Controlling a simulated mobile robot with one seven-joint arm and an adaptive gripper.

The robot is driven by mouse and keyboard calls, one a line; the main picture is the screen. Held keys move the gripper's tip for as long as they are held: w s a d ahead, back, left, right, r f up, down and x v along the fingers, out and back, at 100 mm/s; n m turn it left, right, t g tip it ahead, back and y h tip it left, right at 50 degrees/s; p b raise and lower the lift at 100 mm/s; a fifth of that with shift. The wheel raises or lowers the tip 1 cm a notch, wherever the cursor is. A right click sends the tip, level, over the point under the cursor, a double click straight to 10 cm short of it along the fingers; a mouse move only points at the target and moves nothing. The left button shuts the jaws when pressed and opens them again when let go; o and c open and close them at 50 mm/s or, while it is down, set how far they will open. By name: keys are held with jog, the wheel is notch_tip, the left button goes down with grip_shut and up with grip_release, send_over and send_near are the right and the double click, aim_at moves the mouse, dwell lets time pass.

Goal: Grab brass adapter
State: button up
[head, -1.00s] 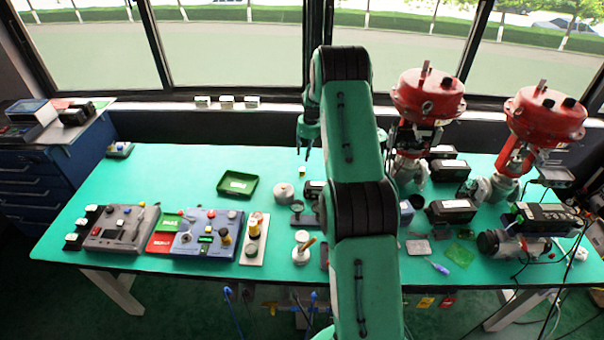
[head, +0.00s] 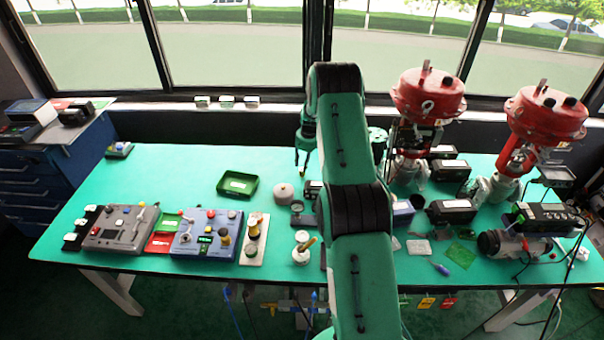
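My gripper (head: 302,162) points down at the back middle of the green table, left of my arm. Its fingers look apart, with a narrow gap between them. The small pale-yellow piece that stood under the gripper a second ago, which may be the brass adapter, cannot be made out now. The fingertips are where it stood and may hide it. At this size I cannot tell whether they touch it.
A grey round part (head: 284,193) and a green tray (head: 238,185) stand in front and to the left. Two red-topped valves (head: 428,95) (head: 545,112) rise on the right.

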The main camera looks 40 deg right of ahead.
jog(key=shift+w+a+f+b, duration=0.1)
jog(key=shift+w+f+b, duration=0.1)
jog(key=shift+f, duration=1.1)
jog(key=shift+w+f+b, duration=0.1)
jog(key=shift+f+b, duration=0.05)
jog(key=shift+f, duration=1.15)
jog(key=shift+c, duration=0.5)
grip_shut()
